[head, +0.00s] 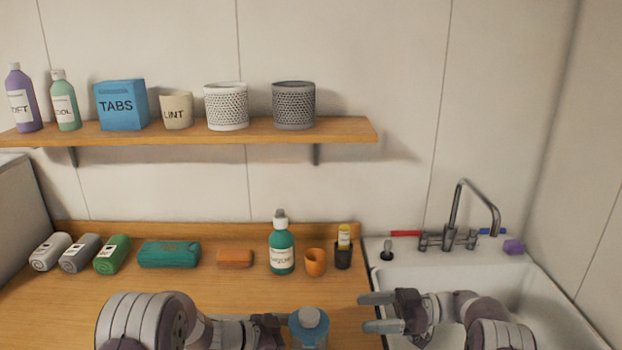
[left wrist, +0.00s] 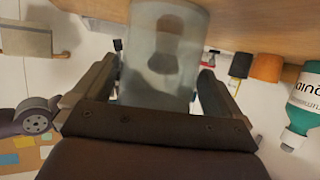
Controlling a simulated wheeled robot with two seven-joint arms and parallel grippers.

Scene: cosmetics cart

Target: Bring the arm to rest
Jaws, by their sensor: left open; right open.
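My right gripper (head: 372,312) is open and empty, its two fingers pointing left at the counter's right end beside the sink. The bottle's lower part is cut off in the head view.
On the wooden counter (head: 215,300) stand a green bottle (head: 281,250), an orange cup (head: 316,263), a black cup (head: 343,257), an orange block (head: 235,258), a teal case (head: 168,254) and rolled towels (head: 112,254). The sink (head: 535,295) and faucet (head: 455,215) are at right. A loaded shelf (head: 200,131) hangs above.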

